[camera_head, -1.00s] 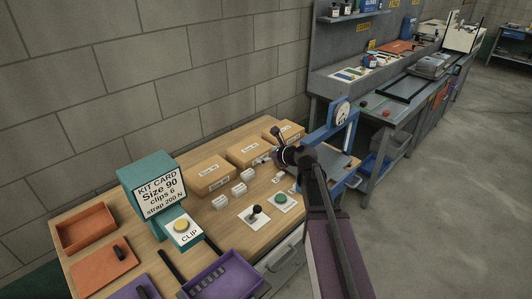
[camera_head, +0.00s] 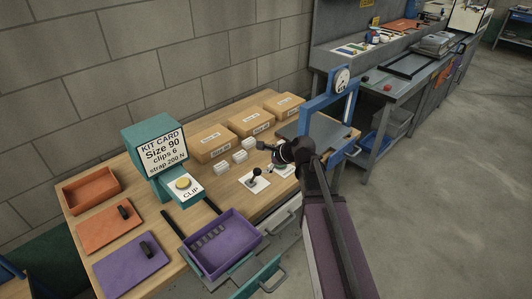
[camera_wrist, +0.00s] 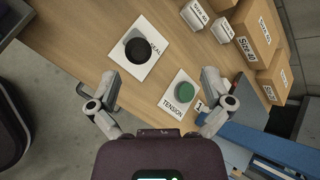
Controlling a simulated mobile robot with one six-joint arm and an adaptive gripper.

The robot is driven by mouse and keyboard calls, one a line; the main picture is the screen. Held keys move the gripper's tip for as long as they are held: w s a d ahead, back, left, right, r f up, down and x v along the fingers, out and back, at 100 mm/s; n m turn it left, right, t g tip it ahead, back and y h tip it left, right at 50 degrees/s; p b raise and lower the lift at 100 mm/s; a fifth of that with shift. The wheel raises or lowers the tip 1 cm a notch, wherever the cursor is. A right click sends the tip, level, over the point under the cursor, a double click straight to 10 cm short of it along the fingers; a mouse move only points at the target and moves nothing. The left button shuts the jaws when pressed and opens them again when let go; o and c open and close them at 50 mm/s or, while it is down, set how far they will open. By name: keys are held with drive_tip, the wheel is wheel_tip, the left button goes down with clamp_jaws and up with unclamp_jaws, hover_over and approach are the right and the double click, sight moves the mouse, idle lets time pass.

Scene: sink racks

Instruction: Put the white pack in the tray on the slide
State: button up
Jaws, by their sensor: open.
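Several small white packs stand in a row on the wooden bench. In the head view these include a left one (camera_head: 221,169), a middle one (camera_head: 240,157) and a far one (camera_head: 249,143). Two also show at the top of the wrist view (camera_wrist: 196,14) (camera_wrist: 223,31); their labels are hard to read. My gripper (camera_wrist: 157,88) is open and empty, above the SEAL and TENSION cards. In the head view its fingers (camera_head: 266,150) are right of the packs.
Cardboard boxes (camera_head: 212,142) stand behind the packs. A teal kit card stand (camera_head: 150,131) with a yellow CLIP button is left. A black knob (camera_wrist: 138,50) and green button (camera_wrist: 184,92) sit beneath my gripper. A blue press frame (camera_head: 334,132) stands right.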

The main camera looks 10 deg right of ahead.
drive_tip(key=s+d+f+n+g+h+b, duration=0.2)
drive_tip(key=s+f+n+g+h+b, duration=0.1)
drive_tip(key=s+f+n+b, duration=0.4)
drive_tip(key=s+d+f+n+g+h+b, duration=0.1)
drive_tip(key=s+f+n+g+h+b, duration=0.2)
drive_tip(key=s+f+n+b, duration=0.4)
drive_tip(key=s+f+n+g, duration=0.1)
drive_tip(key=s+f+n, duration=0.3)
drive_tip(key=f, duration=0.3)
drive_tip(key=shift+s+d+f+n+h, duration=0.2)
drive_tip(key=shift+s+d+n+h, duration=0.15)
drive_tip(key=shift+n, duration=0.15)
drive_tip(key=c, duration=0.6)
drive_tip(key=shift+d, duration=0.1)
